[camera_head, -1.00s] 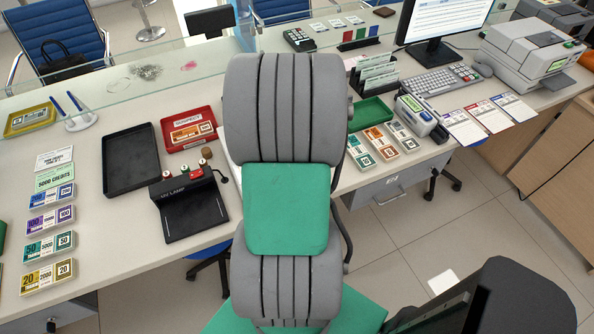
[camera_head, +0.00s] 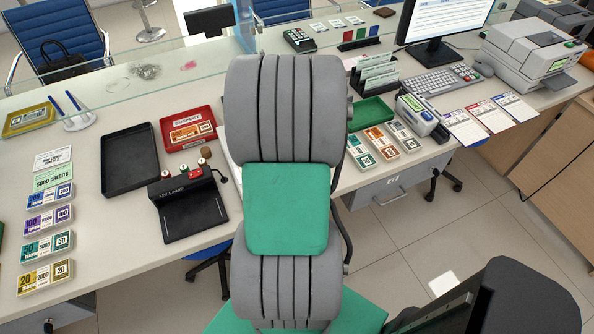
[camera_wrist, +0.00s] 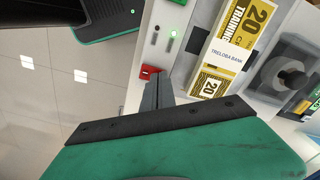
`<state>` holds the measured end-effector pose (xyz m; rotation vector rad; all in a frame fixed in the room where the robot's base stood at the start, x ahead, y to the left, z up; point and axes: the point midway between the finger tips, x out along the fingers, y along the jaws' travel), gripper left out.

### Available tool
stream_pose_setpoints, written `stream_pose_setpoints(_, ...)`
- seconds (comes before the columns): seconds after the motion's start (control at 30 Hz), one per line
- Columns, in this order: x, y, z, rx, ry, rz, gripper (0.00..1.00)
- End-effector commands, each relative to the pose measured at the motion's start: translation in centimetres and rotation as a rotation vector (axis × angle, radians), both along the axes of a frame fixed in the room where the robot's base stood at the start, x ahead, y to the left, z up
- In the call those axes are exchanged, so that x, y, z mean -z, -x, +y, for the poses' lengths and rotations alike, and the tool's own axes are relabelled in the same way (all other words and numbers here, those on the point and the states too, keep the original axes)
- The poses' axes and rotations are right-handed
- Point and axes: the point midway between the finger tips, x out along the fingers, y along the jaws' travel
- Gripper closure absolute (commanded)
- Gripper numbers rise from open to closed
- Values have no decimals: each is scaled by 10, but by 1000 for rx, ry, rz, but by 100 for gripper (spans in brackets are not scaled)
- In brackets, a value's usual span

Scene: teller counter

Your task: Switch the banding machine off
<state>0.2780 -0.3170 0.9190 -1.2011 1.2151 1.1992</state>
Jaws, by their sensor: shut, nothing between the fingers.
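The banding machine (camera_wrist: 143,50) shows in the wrist view as a pale housing with a lit green lamp (camera_wrist: 175,31) and a small dark knob or hole beside it. A small red part, which looks like its switch (camera_wrist: 149,71), sits on the housing near my fingertips. My gripper (camera_wrist: 161,82) is shut and empty, just below and right of the red part; I cannot tell whether it touches. A yellow 20 note bundle (camera_wrist: 234,45) with a white paper band lies to the right. In the head view my arm hides the machine and gripper.
On the counter (camera_head: 95,190) stand a black tray (camera_head: 130,160), a red tray (camera_head: 190,128) and a UV lamp unit (camera_head: 190,205), left of my arm. Note bundles (camera_head: 378,142) and a small device (camera_head: 415,112) lie to its right. Grey tape rolls (camera_wrist: 290,79) show beyond the banded bundle.

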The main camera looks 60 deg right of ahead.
Motion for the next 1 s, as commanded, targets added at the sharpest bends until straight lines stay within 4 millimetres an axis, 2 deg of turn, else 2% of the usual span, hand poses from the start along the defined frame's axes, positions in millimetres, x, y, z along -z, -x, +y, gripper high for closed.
stream_pose_setpoints(0.3, 0, 0, 1, 0, -2, 1, 100)
stream_pose_setpoints(1.0, -66, 0, 0, 0, -1, 1, 100)
